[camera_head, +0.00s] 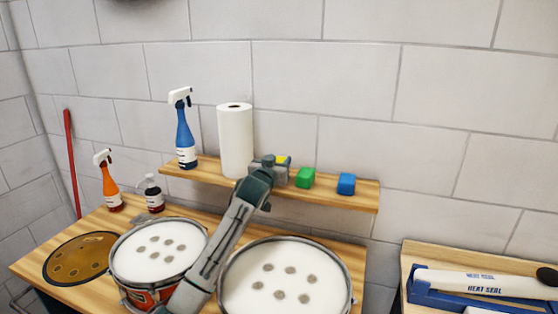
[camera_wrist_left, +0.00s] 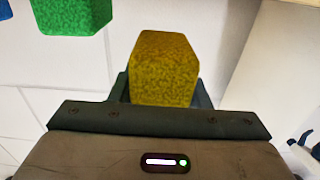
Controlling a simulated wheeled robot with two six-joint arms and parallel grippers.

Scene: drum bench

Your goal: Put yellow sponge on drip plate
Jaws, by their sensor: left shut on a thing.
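The yellow sponge (camera_head: 283,160) is at the wooden shelf on the wall, mostly hidden behind my left gripper (camera_head: 273,168) in the head view. In the left wrist view the yellow sponge (camera_wrist_left: 165,68) sits between the jaws, and my left gripper (camera_wrist_left: 163,95) is shut on it. Whether the sponge still touches the shelf cannot be told. A flat round amber plate with several spots (camera_head: 62,262) lies at the left end of the bench; it looks like the drip plate. My right gripper is not in view.
The shelf (camera_head: 362,201) also holds a green sponge (camera_head: 305,178), a blue sponge (camera_head: 346,184), a paper roll (camera_head: 235,140) and a blue spray bottle (camera_head: 185,140). Two drums (camera_head: 157,252) (camera_head: 285,282), an orange spray bottle (camera_head: 111,187) and a small dark bottle (camera_head: 153,196) stand below.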

